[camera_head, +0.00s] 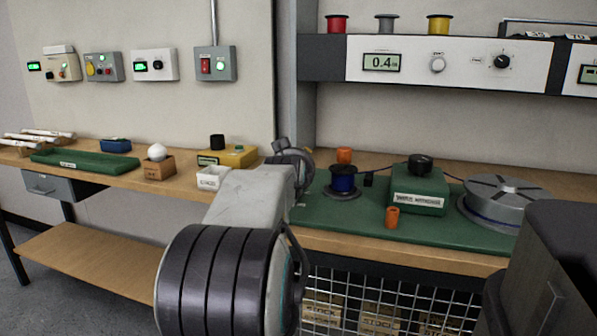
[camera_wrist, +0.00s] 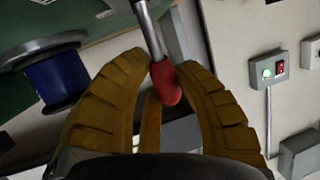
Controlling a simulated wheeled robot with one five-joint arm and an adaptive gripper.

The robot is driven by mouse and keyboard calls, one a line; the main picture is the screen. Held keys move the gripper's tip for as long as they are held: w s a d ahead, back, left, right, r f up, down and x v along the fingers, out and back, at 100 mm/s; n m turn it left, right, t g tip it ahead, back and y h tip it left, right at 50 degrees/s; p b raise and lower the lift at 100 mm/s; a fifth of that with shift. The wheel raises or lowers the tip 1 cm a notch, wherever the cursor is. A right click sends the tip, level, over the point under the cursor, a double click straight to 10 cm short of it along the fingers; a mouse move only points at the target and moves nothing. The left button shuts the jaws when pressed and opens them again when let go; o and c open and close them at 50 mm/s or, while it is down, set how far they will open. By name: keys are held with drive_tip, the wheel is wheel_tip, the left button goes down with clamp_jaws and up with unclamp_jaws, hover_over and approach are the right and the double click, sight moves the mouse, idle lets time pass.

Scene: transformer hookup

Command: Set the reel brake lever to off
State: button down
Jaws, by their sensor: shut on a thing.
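The brake lever shows in the wrist view as a metal rod with a red knob (camera_wrist: 165,84) at its end. My gripper (camera_wrist: 159,62) has its yellow-brown fingers on both sides of the knob and is shut on it. In the head view my gripper (camera_head: 292,155) is mostly hidden by my own arm, and the lever cannot be made out there. The blue reel (camera_head: 343,182) stands on the green mat just right of my wrist. It also shows at the left of the wrist view (camera_wrist: 55,82).
On the green mat (camera_head: 300,213) are a green box with a black knob (camera_head: 419,192), orange cups (camera_head: 391,217) and a grey turntable (camera_head: 503,200). Switch boxes (camera_head: 215,65) hang on the wall.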

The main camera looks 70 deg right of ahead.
drive_tip(key=shift+f, duration=0.1)
drive_tip(key=c, duration=0.8)
unclamp_jaws()
drive_tip(key=shift+s, duration=0.1)
drive_tip(key=shift+c, duration=0.2)
drive_tip(key=v, duration=1.2)
